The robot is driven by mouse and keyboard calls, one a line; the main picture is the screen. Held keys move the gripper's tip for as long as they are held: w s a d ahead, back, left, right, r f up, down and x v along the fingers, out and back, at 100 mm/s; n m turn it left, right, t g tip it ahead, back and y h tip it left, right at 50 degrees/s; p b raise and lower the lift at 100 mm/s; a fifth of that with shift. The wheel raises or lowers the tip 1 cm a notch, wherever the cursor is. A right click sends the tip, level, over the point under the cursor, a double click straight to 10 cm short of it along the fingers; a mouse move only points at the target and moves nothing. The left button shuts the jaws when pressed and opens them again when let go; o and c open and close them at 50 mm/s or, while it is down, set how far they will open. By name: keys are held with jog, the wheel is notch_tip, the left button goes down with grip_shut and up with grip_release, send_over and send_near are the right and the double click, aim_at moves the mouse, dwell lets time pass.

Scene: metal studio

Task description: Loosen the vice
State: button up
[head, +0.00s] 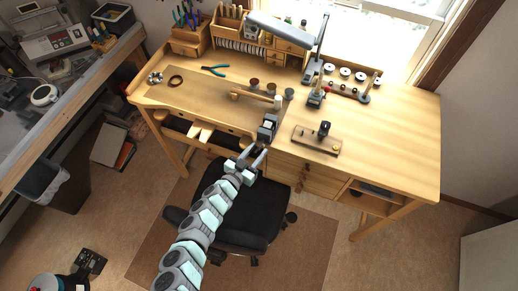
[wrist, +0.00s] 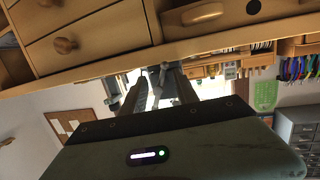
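The vice (head: 267,129) is a small dark grey metal clamp at the front edge of the wooden bench, near its middle. My gripper (head: 253,158) is just in front of and below it, off the bench edge, with its two fingers apart. In the wrist view, which is upside down, my gripper (wrist: 158,92) shows a bright gap between its dark fingers. A greyish shape stands in that gap, perhaps part of the vice; its outline is unclear. I see no contact between fingers and vice. The vice's handle is not clearly visible.
The workbench (head: 405,135) has drawers (head: 300,176) below the front edge, close to my gripper. A wooden mallet (head: 256,96) lies behind the vice. A wooden board with a black fitting (head: 317,141) is to its right. A black chair (head: 240,205) stands under my arm.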

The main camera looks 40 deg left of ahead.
jog(key=b+v, duration=0.1)
jog(key=v, duration=0.8)
jog(key=shift+d+b, duration=0.1)
jog(key=shift+b, duration=0.2)
jog(key=shift+c, duration=0.4)
